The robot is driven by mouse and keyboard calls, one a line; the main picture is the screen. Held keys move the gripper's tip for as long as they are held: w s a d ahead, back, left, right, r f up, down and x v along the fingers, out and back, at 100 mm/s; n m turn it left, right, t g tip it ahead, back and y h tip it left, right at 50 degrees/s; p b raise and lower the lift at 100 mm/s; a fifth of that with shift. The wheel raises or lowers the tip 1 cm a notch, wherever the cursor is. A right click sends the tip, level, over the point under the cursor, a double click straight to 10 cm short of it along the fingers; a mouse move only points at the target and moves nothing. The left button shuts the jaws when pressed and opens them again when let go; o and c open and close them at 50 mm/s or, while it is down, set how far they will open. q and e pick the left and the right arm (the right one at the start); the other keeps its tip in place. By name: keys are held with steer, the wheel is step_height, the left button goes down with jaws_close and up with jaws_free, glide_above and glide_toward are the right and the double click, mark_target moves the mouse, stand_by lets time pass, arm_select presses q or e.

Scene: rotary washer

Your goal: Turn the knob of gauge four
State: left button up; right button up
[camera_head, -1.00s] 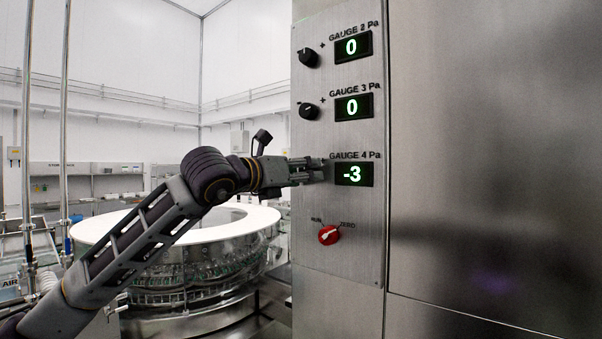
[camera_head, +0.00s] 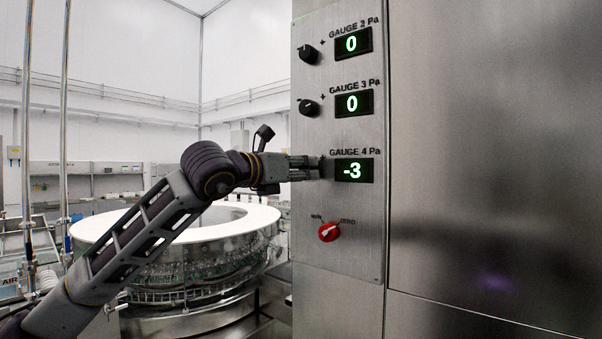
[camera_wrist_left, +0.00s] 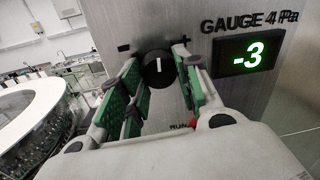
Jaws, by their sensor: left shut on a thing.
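The gauge four knob (camera_wrist_left: 158,68) is black with a white mark that points nearly straight up in the left wrist view. My left gripper (camera_wrist_left: 160,75) has its green-padded fingers on both sides of this knob and is shut on it. In the head view, my left gripper (camera_head: 309,168) reaches the panel from the left and hides the knob. The gauge four display (camera_head: 354,170) reads -3; it also shows in the left wrist view (camera_wrist_left: 249,52). My right gripper is not in view.
The gauge two knob (camera_head: 309,53) and gauge three knob (camera_head: 309,107) sit above on the steel panel (camera_head: 340,265), both displays reading 0. A red RUN/ZERO switch (camera_head: 328,232) is below. A round washer (camera_head: 205,240) stands behind my left arm.

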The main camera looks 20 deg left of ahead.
arm_select(q)
steer(key=m+b, duration=0.2)
steer(key=m, duration=0.3)
steer(key=shift+a+y, duration=0.1)
steer(key=shift+y, duration=0.2)
steer(key=shift+m, duration=0.6)
steer(key=shift+m+b, duration=0.3)
steer(key=shift+m, duration=0.4)
steer(key=shift+r, duration=0.1)
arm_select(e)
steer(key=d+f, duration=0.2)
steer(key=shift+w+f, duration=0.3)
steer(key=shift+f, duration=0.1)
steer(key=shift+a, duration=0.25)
arm_select(q)
steer(key=o, duration=1)
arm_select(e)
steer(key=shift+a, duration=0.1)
